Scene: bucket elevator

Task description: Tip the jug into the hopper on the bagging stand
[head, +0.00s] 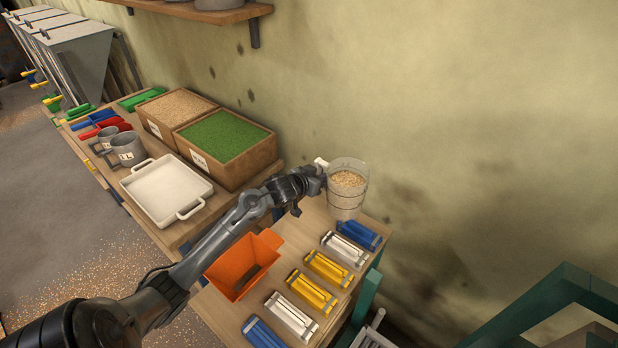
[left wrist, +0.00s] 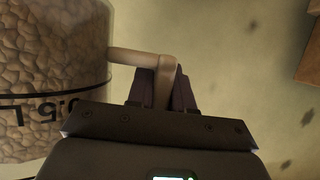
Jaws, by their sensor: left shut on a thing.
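A clear jug (head: 347,188) with tan pellets in it stands upright at the back of the wooden table in the head view. My left gripper (head: 318,172) is at its left side, shut on the jug's pale handle. In the left wrist view the fingers (left wrist: 162,88) close around the handle, and the jug (left wrist: 50,75) fills the left side, full of pellets, with a black mark line. Whether its base touches the table I cannot tell. An orange hopper (head: 243,265) sits on the table to the left and nearer. My right gripper is not in view.
Blue, white and yellow clip-like pieces (head: 327,268) lie in a row right of the hopper. A white tray (head: 166,190), grey mugs (head: 125,150) and wooden boxes of tan (head: 177,108) and green (head: 224,136) grains stand farther left. A wall is close behind the jug.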

